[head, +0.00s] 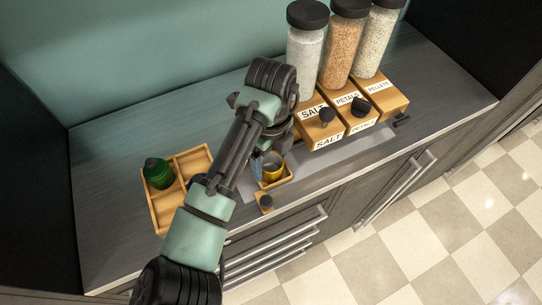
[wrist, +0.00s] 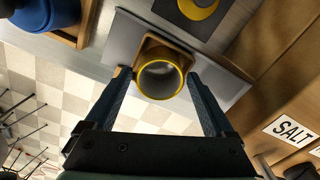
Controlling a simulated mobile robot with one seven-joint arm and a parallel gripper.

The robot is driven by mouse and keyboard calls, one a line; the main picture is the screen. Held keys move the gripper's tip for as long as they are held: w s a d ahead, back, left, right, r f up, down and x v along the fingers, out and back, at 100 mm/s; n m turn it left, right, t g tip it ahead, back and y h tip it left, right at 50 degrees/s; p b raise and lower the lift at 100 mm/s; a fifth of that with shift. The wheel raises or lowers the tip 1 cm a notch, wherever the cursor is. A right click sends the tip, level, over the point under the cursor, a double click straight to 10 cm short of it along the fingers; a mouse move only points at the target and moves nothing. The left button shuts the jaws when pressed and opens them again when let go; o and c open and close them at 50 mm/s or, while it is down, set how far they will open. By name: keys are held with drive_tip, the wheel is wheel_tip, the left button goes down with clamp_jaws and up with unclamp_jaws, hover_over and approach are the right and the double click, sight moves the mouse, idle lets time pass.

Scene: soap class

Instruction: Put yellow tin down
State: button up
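The yellow tin (head: 273,171) is an open round cup with a yellow rim and grey inside. It sits upright in a small square wooden holder (head: 284,181) near the counter's front edge. In the wrist view, the tin (wrist: 160,79) is between the two dark fingers of my gripper (wrist: 159,78), with the wooden holder (wrist: 150,45) behind it. The fingers stand apart, with a narrow gap visible on each side of the tin. In the head view my arm covers most of the gripper and the area just behind the tin.
A wooden tray (head: 161,216) with a green bottle (head: 158,173) stands left. Tall jars on wooden dispensers labelled SALT (head: 319,124), PETALS and PELLETS stand right. A yellow ring-shaped thing (wrist: 204,8) on a dark square and a blue object (wrist: 45,12) show in the wrist view.

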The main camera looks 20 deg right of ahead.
drive_tip(key=shift+o, duration=0.5)
wheel_tip(320, 180, up, 12)
drive_tip(key=shift+r, duration=0.2)
drive_tip(key=shift+s+f, duration=0.1)
idle(0.4)
